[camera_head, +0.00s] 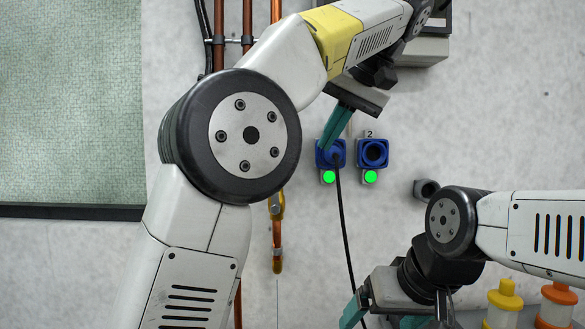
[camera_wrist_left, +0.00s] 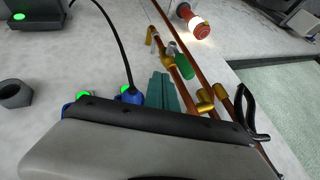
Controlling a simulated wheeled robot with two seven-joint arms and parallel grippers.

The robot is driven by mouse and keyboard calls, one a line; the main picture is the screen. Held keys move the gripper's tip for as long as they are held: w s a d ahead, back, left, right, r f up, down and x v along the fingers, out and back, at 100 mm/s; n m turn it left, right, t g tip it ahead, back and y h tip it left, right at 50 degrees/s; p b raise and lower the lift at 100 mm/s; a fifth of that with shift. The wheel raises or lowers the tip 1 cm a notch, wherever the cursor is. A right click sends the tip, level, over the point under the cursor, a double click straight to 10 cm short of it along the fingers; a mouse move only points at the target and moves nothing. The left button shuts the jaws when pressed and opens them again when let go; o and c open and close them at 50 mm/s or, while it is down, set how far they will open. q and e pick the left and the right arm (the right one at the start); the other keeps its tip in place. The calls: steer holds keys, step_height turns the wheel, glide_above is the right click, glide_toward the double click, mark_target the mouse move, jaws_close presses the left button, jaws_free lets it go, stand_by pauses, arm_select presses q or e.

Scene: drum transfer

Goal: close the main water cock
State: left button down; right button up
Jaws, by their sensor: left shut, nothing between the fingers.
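My left gripper (camera_head: 328,146) reaches down from the top. Its teal fingers are shut and empty, with the tips over the blue socket on the left, where a plug with a black cable (camera_head: 344,215) sits; I cannot tell if they touch. The closed fingers also show in the left wrist view (camera_wrist_left: 160,90), beside copper pipes. A brass fitting (camera_head: 277,205) sits on a copper pipe behind my left arm. The left wrist view shows a green handle (camera_wrist_left: 184,67) and a black lever (camera_wrist_left: 247,105) by the pipes; I cannot tell which is the main water cock. My right gripper (camera_head: 378,321) is open at the bottom.
A second blue socket (camera_head: 373,153), marked 2, is empty. Green lights (camera_head: 328,177) glow below both sockets. A dark grey ring (camera_head: 427,190) sticks out of the wall. Yellow (camera_head: 505,297) and orange (camera_head: 558,295) knobbed parts stand lower right. A red lamp-like part (camera_wrist_left: 193,22) sits on the wall.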

arm_select(q)
steer(key=w+a+f, duration=0.4)
steer(key=a+f, duration=0.2)
steer(key=a, duration=0.1)
steer(key=shift+w+a+f, duration=0.15)
steer(key=shift+w+f, duration=0.15)
steer(key=shift+f, duration=0.05)
